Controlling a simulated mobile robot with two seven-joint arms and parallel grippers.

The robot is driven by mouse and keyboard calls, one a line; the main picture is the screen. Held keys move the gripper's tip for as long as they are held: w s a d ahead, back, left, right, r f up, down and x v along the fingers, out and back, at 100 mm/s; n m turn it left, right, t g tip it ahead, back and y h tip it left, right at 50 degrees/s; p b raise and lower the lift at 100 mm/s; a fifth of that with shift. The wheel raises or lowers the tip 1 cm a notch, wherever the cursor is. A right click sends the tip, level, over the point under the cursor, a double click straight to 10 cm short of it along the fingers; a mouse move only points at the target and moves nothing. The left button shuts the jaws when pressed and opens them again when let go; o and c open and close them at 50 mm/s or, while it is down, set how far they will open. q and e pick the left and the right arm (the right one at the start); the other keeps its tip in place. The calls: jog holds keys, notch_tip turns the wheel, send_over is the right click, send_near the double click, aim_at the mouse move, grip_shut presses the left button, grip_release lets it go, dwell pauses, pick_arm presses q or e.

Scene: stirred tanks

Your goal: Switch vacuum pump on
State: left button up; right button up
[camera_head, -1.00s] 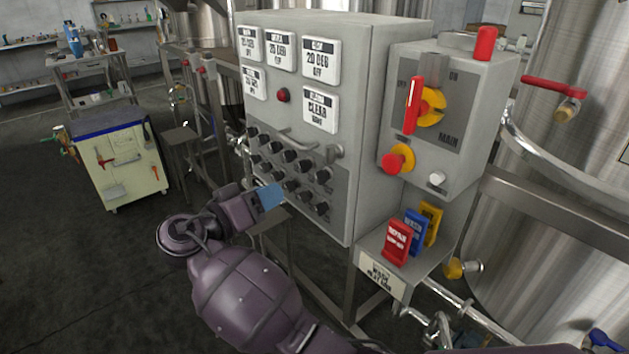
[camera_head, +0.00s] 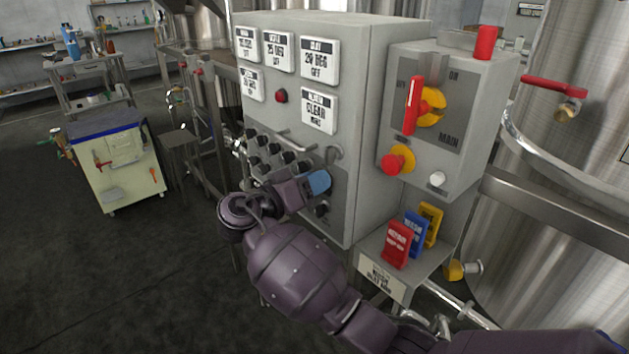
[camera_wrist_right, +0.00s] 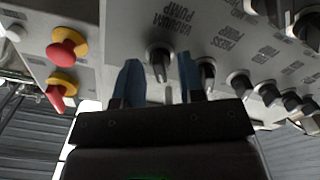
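The vacuum pump knob (camera_wrist_right: 160,58) is a dark rotary knob on the grey control panel (camera_head: 356,150), with its "VACUUM PUMP" label beside it in the right wrist view. My right gripper (camera_wrist_right: 158,66) is open there, with one blue finger on each side of that knob. The fingers look apart from the knob; the remaining depth to it is hard to judge. In the head view my right gripper (camera_head: 318,182) is at the lower right of the panel's knob rows and hides some knobs. My left gripper is not in view.
Several other dark knobs (camera_head: 264,148) sit close beside on the panel. A box with a red-handled main switch (camera_head: 413,106) and a red stop button (camera_head: 392,163) is on the right. Red, blue and yellow tags (camera_head: 397,244) stand below it. Open floor lies left.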

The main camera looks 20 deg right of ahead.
jog(key=shift+w+d, duration=0.1)
jog(key=shift+d, duration=0.2)
jog(key=shift+c, duration=0.4)
